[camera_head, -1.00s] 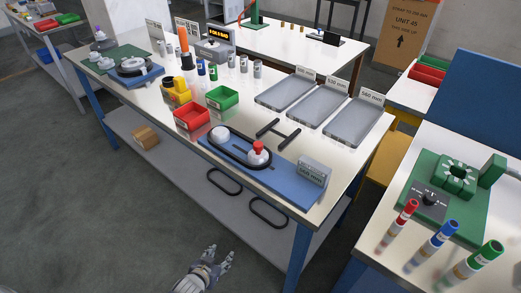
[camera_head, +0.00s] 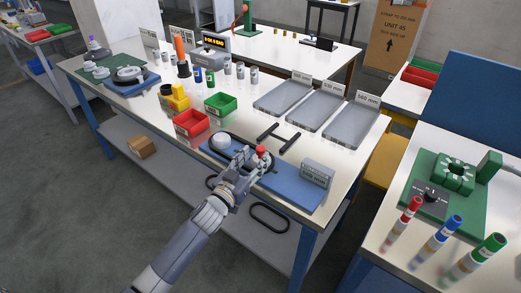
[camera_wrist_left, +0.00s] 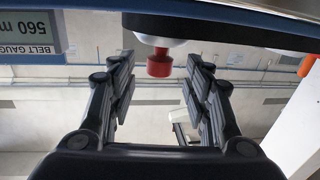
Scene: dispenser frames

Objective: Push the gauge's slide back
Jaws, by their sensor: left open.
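The belt gauge has a blue base (camera_head: 292,188) at the front edge of the white table. A white round pulley (camera_head: 221,142) sits at its left end, and a black belt loops along the base. The slide's red knob (camera_head: 262,151) shows just beyond my left gripper (camera_head: 252,160). In the left wrist view the red knob (camera_wrist_left: 159,64) hangs under a white disc, between the open fingers of my left gripper (camera_wrist_left: 160,82) and not clamped. The gauge's display (camera_head: 317,173) reads 560 mm upside down in the wrist view (camera_wrist_left: 28,30). My right gripper is not visible.
A red bin (camera_head: 191,124) and a green bin (camera_head: 220,104) stand behind the gauge's left end. Dark bars (camera_head: 278,138) lie behind it, then grey trays (camera_head: 356,122). A spare belt (camera_head: 269,217) lies on the lower shelf.

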